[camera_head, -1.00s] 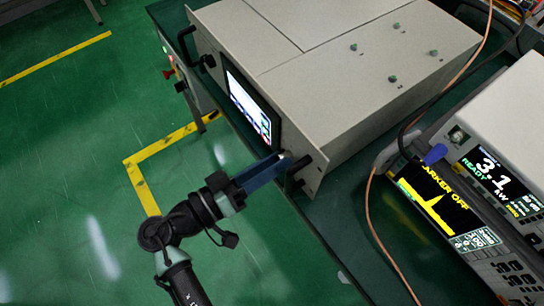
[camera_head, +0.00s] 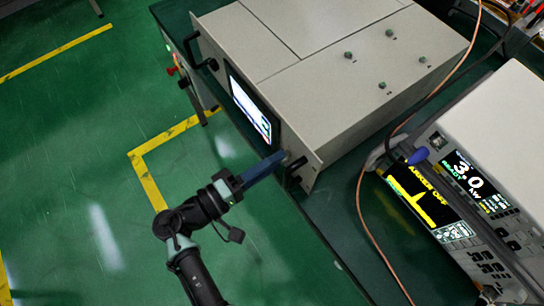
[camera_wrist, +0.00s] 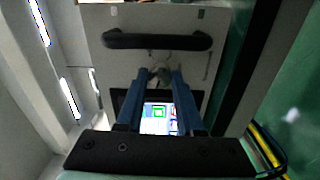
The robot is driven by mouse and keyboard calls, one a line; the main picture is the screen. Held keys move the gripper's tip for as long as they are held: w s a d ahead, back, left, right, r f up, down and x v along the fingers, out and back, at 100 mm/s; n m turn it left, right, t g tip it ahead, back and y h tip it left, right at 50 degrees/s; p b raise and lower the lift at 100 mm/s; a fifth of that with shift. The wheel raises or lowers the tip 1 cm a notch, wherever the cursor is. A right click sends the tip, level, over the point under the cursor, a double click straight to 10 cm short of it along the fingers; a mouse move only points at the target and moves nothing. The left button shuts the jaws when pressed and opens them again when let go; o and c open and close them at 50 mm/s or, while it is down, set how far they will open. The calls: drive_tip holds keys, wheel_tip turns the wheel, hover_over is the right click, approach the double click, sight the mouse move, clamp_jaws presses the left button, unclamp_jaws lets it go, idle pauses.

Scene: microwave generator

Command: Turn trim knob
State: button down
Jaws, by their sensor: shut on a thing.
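The trim knob (camera_wrist: 161,74) is a small, dim, greyish knob on the light front panel of the large cabinet (camera_head: 330,85). In the wrist view it sits between my fingertips, just below a black bar handle and above the screen. My gripper (camera_head: 283,157) reaches the near end of that panel in the head view. It also shows in the wrist view (camera_wrist: 161,76), its two blue fingers closed on the knob from both sides. In the head view the fingers hide the knob.
A black handle (camera_wrist: 158,40) lies close beyond the fingertips. The lit screen (camera_head: 251,108) is beside them. A bench instrument (camera_head: 462,180) on the right reads 3.0 kW, with a copper-coloured cable (camera_head: 361,215) running nearby. Green floor is open at left.

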drive_tip(key=shift+n, duration=0.4)
drive_tip(key=c, duration=0.8)
unclamp_jaws()
drive_tip(key=b+v, duration=0.1)
drive_tip(key=v, duration=1.2)
drive_tip(key=shift+b, duration=0.4)
